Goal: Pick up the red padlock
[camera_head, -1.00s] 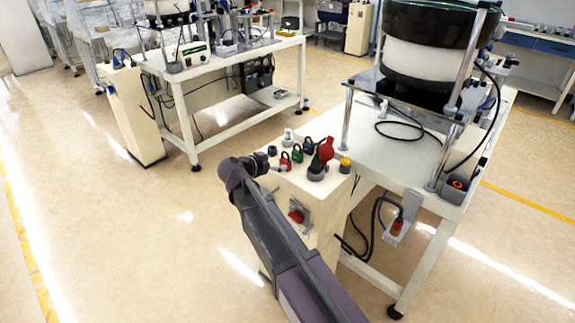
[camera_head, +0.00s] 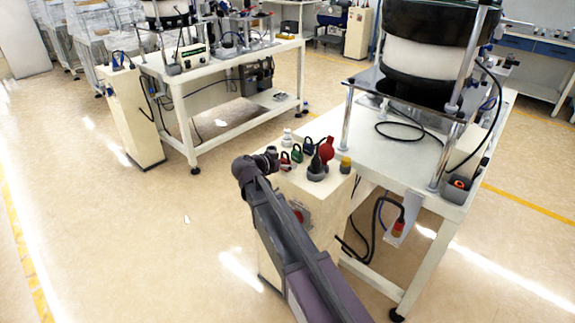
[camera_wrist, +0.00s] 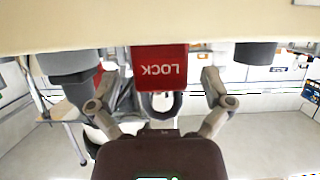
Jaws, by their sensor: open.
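The red padlock (camera_wrist: 159,67) fills the upper middle of the wrist view, its "LOCK" lettering upside down and its dark shackle below the body. My open gripper (camera_wrist: 159,77) has one finger on each side of it, with a visible gap on both sides. In the head view the red padlock (camera_head: 285,163) stands on top of the cream cabinet (camera_head: 330,193), at the left of a row with a green padlock (camera_head: 297,154) and a dark blue one (camera_head: 308,146). My gripper (camera_head: 268,161) is just left of it there, partly unclear.
On the cabinet top, a black knob (camera_head: 316,170), a red knob (camera_head: 327,149), a yellow button (camera_head: 345,165) and a white fitting (camera_head: 287,137) stand close by. The bowl feeder table (camera_head: 400,165) adjoins at right. Open floor (camera_head: 130,230) lies at left.

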